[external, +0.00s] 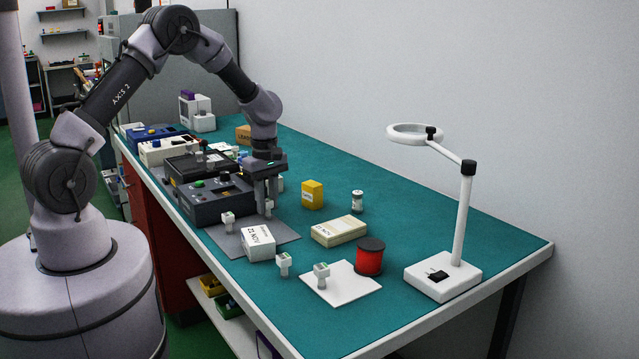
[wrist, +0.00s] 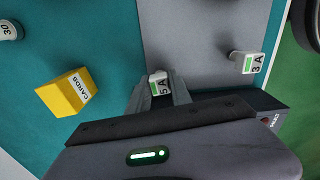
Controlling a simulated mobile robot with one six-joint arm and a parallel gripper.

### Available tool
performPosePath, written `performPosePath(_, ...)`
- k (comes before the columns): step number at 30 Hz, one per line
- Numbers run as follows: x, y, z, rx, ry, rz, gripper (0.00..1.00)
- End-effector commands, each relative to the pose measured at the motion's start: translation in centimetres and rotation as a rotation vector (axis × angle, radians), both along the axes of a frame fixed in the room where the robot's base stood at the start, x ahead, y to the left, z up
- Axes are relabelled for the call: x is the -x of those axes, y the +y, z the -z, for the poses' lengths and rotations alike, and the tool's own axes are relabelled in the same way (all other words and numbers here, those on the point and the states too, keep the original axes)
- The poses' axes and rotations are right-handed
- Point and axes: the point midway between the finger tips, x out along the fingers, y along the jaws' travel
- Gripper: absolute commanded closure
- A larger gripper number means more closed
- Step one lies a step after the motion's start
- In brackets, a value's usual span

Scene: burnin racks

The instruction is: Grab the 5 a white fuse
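The white 5 A fuse (wrist: 158,84) shows in the wrist view between the two fingers of my gripper (wrist: 160,92), its label partly hidden by my gripper body. In the external view my gripper (external: 266,193) points straight down beside the black tester, low over the grey mat (external: 283,230). Its fingers are apart, on either side of the fuse, whose lower part (external: 268,209) shows at the fingertips. I see no clear contact with it. A similar fuse marked 3 A (wrist: 247,62) stands on the mat to the right in the wrist view.
A yellow box (external: 312,195) stands near my gripper. Dark testers (external: 222,201) stand close on its left. A white labelled box (external: 258,243), a cream box (external: 339,231), two more fuses (external: 284,264), a red spool (external: 369,258) and a magnifier lamp (external: 442,275) are nearer the front.

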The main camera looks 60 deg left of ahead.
Motion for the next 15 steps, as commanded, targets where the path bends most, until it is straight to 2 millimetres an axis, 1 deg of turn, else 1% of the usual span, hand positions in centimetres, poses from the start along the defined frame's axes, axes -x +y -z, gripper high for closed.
performPosePath(1, 0.0, 0.0, 0.0, 0.000, 0.000, 0.000, 0.86)
performPosePath(3, 0.0, 0.0, 0.0, 0.000, 0.000, 0.000, 1.00)
performPosePath(11, 0.0, 0.0, 0.0, 0.000, 0.000, 0.000, 1.00)
performPosePath(13, 0.0, 0.0, -0.6, 0.000, -0.001, 0.000, 1.00)
performPosePath(14, 0.0, 0.0, -1.1, 0.000, -0.001, 0.000, 1.00)
performPosePath(15, 0.0, 0.0, -2.1, -0.001, -0.001, 0.000, 1.00)
